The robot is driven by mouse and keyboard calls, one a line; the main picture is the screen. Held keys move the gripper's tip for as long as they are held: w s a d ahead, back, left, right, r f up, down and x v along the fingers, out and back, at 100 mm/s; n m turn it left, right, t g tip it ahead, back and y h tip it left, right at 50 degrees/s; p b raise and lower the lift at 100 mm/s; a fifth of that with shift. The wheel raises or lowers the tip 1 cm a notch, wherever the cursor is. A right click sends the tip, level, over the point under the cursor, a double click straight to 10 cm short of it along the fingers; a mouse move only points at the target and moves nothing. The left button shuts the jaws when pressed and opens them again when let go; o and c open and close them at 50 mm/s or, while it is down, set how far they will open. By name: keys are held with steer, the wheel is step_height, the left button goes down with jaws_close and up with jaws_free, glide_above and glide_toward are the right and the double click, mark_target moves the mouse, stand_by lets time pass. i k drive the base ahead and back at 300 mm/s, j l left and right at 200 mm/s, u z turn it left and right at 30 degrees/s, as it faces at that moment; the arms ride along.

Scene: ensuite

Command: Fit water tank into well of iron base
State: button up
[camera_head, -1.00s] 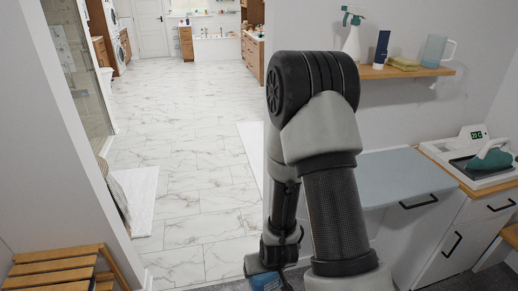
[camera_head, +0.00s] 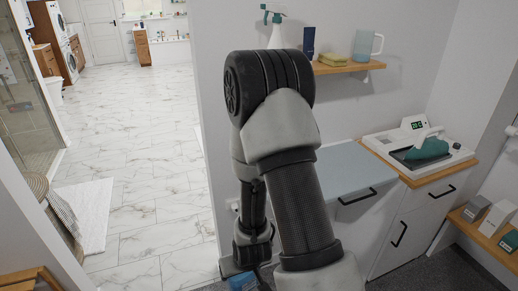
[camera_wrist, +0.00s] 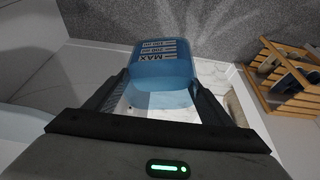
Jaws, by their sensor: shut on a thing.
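My gripper (camera_wrist: 160,103) is shut on the water tank (camera_wrist: 160,72), a translucent blue box with a MAX label and level marks. In the head view the tank (camera_head: 243,282) shows only in part at the bottom edge, low beside my arm. The iron base (camera_head: 386,150) is a white station with a small display, on the wood-topped cabinet at the right. A teal iron (camera_head: 428,148) rests on it. The tank is well apart from the base, to its left and lower. I cannot make out the well.
A grey-blue board or counter (camera_head: 342,166) lies between my arm and the base. A wall shelf (camera_head: 345,67) holds a spray bottle, a tube, a sponge and a clear jug. A low wooden shelf (camera_head: 480,232) with boxes stands at right. Open tiled floor (camera_head: 150,150) lies at left.

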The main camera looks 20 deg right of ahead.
mark_target(381, 144)
steer(key=k+l, duration=0.1)
steer(key=l, duration=1.25)
steer(key=k+l, duration=0.15)
steer(key=l, duration=0.5)
steer(key=k+l, duration=0.1)
steer(key=l, duration=1.25)
steer(key=k, duration=0.05)
